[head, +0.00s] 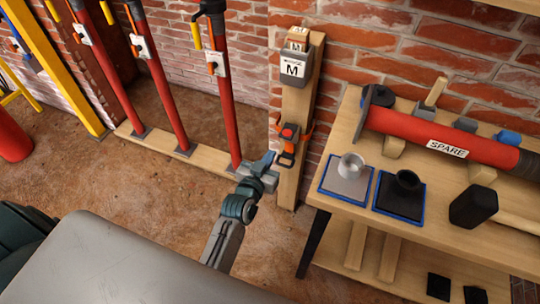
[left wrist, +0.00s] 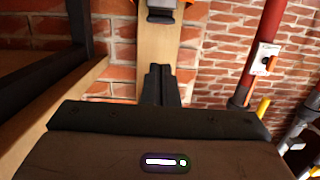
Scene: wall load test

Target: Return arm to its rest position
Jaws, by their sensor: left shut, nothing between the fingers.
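My left arm rises from the bottom centre of the head view. My left gripper (head: 266,163) is shut and empty, just left of a wooden post (head: 292,110). An orange and black device (head: 288,138) is mounted on the post, close beside the gripper. In the left wrist view the dark shut fingers (left wrist: 161,82) stand in front of the post (left wrist: 150,45), with part of the device (left wrist: 161,12) above them. I cannot tell whether the fingers touch the post. My right gripper does not show.
A wooden bench (head: 465,238) stands at right, holding a red prop marked SPARE (head: 425,133), two blue-edged trays and a black block (head: 473,206). A box marked M (head: 293,68) hangs on the post. Red props (head: 160,85) stand at left on a wooden sill (head: 195,155). The dirt floor between is open.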

